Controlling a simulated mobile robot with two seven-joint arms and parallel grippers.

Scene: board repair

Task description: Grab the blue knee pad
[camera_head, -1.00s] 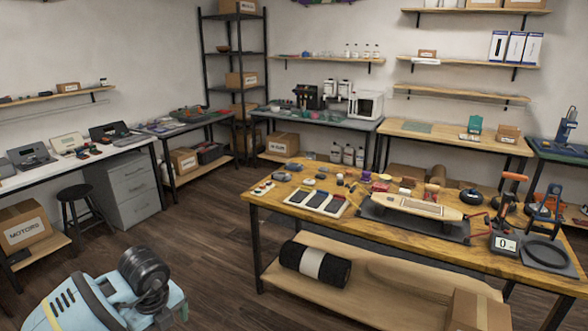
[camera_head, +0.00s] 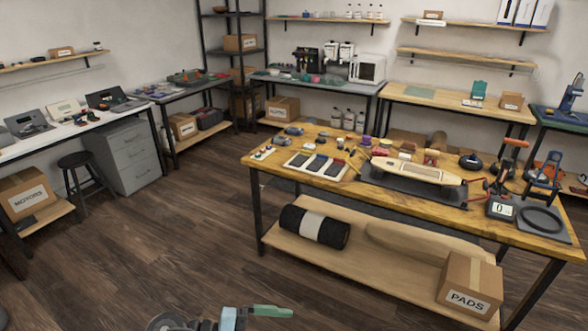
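No item here is clearly a blue knee pad. Small grey-blue items (camera_head: 294,130) lie at the back left of the wooden workbench (camera_head: 480,217), too small to identify. A cardboard box labelled PADS (camera_head: 468,288) stands at the right end of the bench's lower shelf, and its contents are hidden. Light-blue, dark and green parts, seemingly of my own arm, show at the bottom edge.
A skateboard deck (camera_head: 418,171) rests on a dark stand on the workbench. A black roll (camera_head: 314,226) lies on its lower shelf. A black stool (camera_head: 83,172) stands by the grey drawers (camera_head: 128,158). The wooden floor (camera_head: 170,250) before the bench is clear.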

